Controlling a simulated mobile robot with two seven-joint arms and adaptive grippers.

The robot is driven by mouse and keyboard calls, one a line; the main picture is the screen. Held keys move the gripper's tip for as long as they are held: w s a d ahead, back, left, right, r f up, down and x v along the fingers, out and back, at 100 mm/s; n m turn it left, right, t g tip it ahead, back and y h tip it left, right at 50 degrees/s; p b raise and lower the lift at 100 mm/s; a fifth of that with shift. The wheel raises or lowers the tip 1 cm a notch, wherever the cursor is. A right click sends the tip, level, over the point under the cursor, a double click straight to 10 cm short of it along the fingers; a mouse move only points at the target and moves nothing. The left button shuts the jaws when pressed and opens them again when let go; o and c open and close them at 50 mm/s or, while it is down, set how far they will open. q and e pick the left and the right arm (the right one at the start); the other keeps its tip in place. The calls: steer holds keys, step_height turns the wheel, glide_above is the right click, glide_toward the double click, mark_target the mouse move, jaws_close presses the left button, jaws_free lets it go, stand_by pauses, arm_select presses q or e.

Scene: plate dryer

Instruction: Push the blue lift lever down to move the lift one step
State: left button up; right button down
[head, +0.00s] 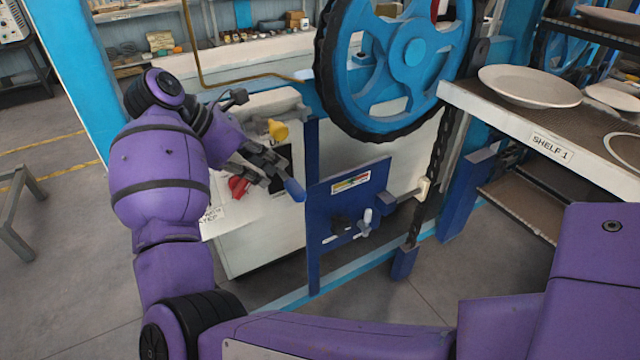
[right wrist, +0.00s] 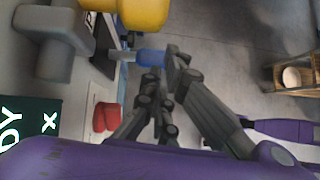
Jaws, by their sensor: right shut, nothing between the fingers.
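The blue lift lever (head: 294,189) sticks out from the side of a white cabinet, its rounded blue end pointing down and right. In the right wrist view the blue lever (right wrist: 151,57) lies just by the fingertips. My right gripper (head: 270,168) is shut with nothing between its fingers, right beside the lever in the head view. It also shows in the right wrist view (right wrist: 168,62), where the fingers partly overlap the lever's end. I cannot tell whether they touch it. My left gripper is not in view.
A yellow knob (head: 278,130) is above the lever and a red knob (head: 238,187) to its left, both close to my fingers. A blue panel (head: 348,215) with a small handle stands to the right. A large blue wheel (head: 400,60) and a shelf with plates (head: 530,86) are beyond.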

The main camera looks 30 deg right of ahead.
mark_target(291, 189)
steer(key=shift+a+r+y, duration=0.1)
steer(key=shift+a+y, duration=0.2)
steer(key=shift+a, duration=0.1)
steer(key=shift+a, duration=0.15)
steer(key=b+x, duration=0.1)
steer(key=x, duration=0.5)
steer(key=shift+d+f, duration=0.35)
steer(key=shift+d, duration=0.05)
